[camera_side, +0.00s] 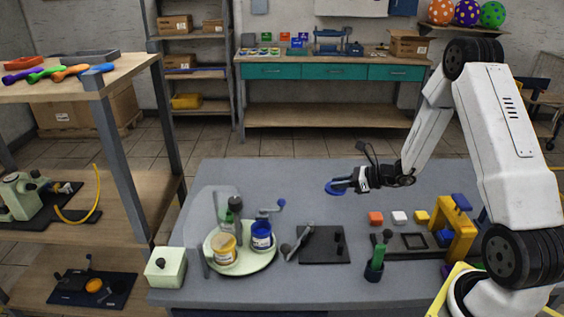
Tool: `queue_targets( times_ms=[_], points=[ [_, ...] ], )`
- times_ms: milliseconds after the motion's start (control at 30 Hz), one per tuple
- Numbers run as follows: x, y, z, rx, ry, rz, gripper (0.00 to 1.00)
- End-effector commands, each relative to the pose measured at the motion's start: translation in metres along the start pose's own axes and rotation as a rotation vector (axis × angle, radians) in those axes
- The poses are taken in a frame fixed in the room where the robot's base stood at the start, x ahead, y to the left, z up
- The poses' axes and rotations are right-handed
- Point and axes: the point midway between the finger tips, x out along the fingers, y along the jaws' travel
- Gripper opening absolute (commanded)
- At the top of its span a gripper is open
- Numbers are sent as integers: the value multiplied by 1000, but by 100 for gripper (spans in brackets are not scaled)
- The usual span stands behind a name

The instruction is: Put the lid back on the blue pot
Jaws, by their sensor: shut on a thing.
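My gripper (347,184) is shut on a blue lid (333,188) and holds it above the grey table, right of the pots. The lid looks roughly level and ring-like from here; its underside is hidden. The blue pot (262,240) stands on the right part of a pale green round plate (243,266), well to the left of and lower than my gripper. A blue ball-ended part rises beside the blue pot, and its top shows dark blue. A yellow pot (224,251) stands beside it on the same plate, at front left.
A grey stand with a dark knob rises behind the pots. A black plate (325,246) with a lever lies between the pots and a dark green-handled tool (376,262). Red, white and yellow blocks (399,218) and a yellow frame (458,232) stand at right. The table's back middle is clear.

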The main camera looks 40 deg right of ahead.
Motion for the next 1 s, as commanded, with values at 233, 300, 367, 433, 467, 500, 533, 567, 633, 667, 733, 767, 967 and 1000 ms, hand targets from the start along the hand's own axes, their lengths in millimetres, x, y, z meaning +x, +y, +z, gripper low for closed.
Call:
queue_targets(
  times_ms=[233,300,367,433,467,500,533,567,633,667,733,767,967,1000],
  points=[
    [48,34,27,-72,-19,170,0],
    [64,48,35,-94,-23,229,0],
    [77,61,43,-114,-26,279,0],
    [91,76,51,-138,-30,338,0],
    [96,83,55,-147,-31,363,0],
    [104,92,59,-160,-33,396,0],
    [109,99,62,-169,-34,419,0],
    [114,106,65,-178,-34,441,0],
    [124,120,71,-196,-35,488,0],
    [127,125,73,-203,-35,506,0],
    [134,137,77,-218,-35,543,0],
    [136,140,79,-222,-35,555,0],
    [145,156,84,-240,-35,602,0],
    [145,157,84,-241,-35,605,0]
  ],
)
